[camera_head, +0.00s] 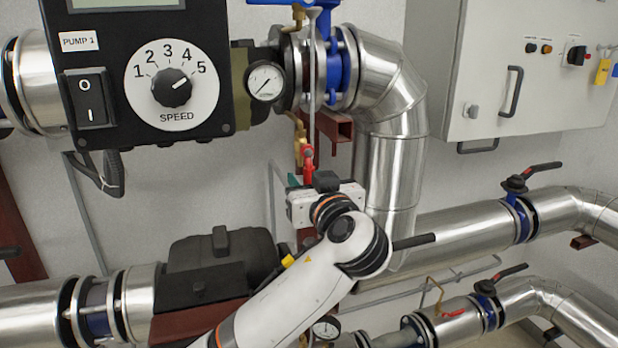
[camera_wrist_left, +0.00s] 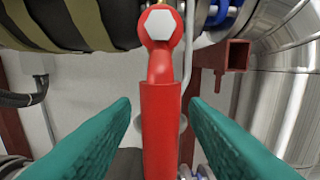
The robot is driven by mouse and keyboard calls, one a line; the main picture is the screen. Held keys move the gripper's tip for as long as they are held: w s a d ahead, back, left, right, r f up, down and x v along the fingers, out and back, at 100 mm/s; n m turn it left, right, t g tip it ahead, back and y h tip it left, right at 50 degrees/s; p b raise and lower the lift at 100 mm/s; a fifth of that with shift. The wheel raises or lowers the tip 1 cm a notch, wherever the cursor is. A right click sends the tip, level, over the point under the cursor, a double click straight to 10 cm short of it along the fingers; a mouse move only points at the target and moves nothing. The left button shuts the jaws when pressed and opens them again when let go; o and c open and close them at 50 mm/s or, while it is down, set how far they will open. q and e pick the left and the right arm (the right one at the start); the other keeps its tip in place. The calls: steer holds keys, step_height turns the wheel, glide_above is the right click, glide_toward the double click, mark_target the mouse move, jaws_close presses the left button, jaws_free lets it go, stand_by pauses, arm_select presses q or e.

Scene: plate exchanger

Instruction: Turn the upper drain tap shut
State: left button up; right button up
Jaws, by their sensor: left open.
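The upper drain tap has a red lever (camera_head: 307,165) that hangs down below a brass fitting (camera_head: 300,132) under the big pipe. In the left wrist view the red lever (camera_wrist_left: 161,125) points down the picture from a pale hexagonal nut (camera_wrist_left: 159,24). My left gripper (camera_head: 298,180) is just below the tap in the head view. Its two teal fingers stand open on either side of the lever, with a visible gap on each side. My gripper body hides the lever's lower end in the head view. My right gripper is not in view.
A pump control box (camera_head: 150,75) and a pressure gauge (camera_head: 265,82) are at upper left. A thick silver pipe (camera_head: 397,165) runs down just right of my gripper. A rusty-red bracket (camera_head: 335,126) juts out nearby. A grey cabinet (camera_head: 530,80) hangs at upper right.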

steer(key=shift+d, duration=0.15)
arm_select(q)
jaws_close()
